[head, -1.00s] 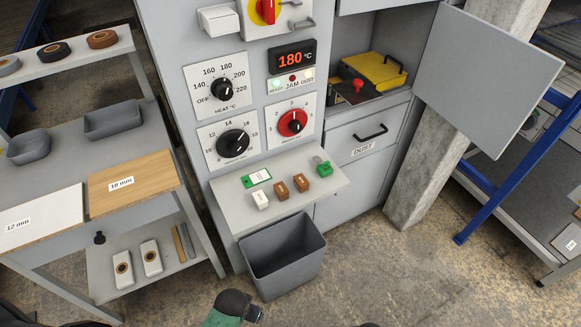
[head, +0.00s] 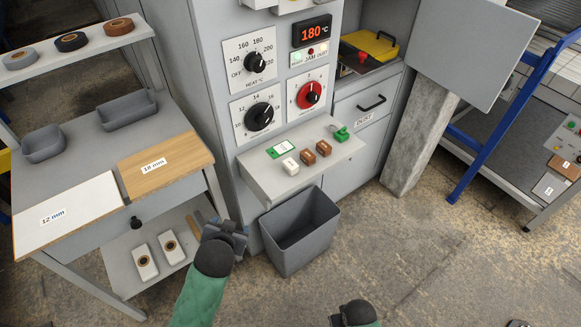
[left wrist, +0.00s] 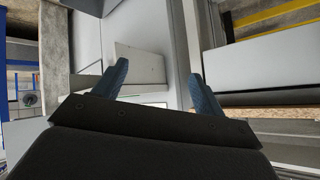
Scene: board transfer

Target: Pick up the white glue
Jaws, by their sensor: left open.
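The white glue (head: 290,166) is a small white block on the grey shelf (head: 262,178) of the machine, at its front left. Two brown blocks (head: 308,156) stand in a row to its right. My left gripper (head: 238,230) is open and empty, below and left of the shelf and apart from the glue. In the left wrist view its two blue fingers (left wrist: 157,82) are spread, with grey panels beyond; I cannot make out the glue there. My right arm's dark wrist shows at the bottom edge of the head view; its jaws cannot be made out.
A grey open bin (head: 300,238) stands below the shelf, close right of my left gripper. A table with boards (head: 165,160) and a lower shelf (head: 125,262) is on the left. A green-framed label (head: 280,149) and a green item (head: 340,133) share the machine's shelf.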

